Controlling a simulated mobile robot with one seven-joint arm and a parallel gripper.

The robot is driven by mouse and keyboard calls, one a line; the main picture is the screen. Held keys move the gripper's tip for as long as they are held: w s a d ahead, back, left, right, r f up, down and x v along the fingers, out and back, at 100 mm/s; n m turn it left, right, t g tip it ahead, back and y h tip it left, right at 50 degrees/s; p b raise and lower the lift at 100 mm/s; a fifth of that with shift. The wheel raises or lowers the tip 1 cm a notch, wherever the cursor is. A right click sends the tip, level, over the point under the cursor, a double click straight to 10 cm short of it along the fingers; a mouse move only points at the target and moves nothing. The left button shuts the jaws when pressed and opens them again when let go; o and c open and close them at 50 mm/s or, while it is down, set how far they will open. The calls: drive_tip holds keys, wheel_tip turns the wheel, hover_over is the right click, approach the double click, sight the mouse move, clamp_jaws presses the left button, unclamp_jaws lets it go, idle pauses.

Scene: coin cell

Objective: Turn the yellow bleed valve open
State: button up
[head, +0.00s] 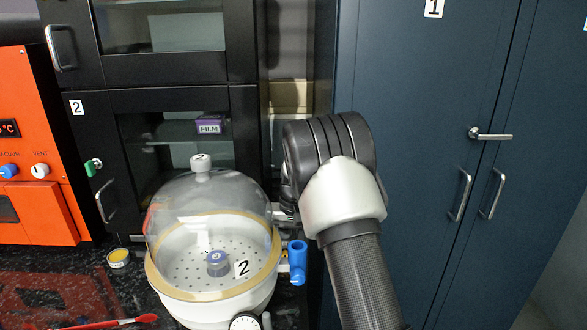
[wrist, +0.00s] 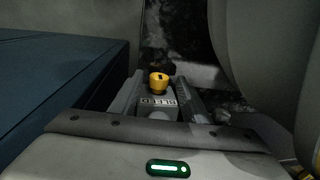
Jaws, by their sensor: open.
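The yellow bleed valve (wrist: 158,80) shows in the wrist view as a small round knob with a dark mark on top. A small pale label with dark characters lies just below it in the picture; I cannot read it surely. My gripper (wrist: 159,88) is open, with one finger to the left of the knob and one to the right. I cannot tell whether either finger touches it. In the head view my arm hides the yellow valve and most of my gripper, beside the clear-domed vessel (head: 205,205).
A blue valve (head: 298,262) sticks out on the vessel's right side, close to my arm. A gauge (head: 245,322) is at its front. Blue cabinets (head: 425,130) stand to the right, a black cabinet (head: 165,100) behind, and an orange unit (head: 30,120) at left.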

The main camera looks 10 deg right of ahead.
sight(285, 252)
drive_tip(key=shift+a+h, duration=0.2)
drive_tip(key=shift+h, duration=0.3)
wheel_tip(285, 252, up, 17)
drive_tip(key=p, duration=0.4)
drive_tip(key=s+d+r+t+p, duration=0.1)
drive_tip(key=s+r, duration=0.6)
drive_tip(key=r, duration=0.5)
drive_tip(key=shift+s, duration=0.2)
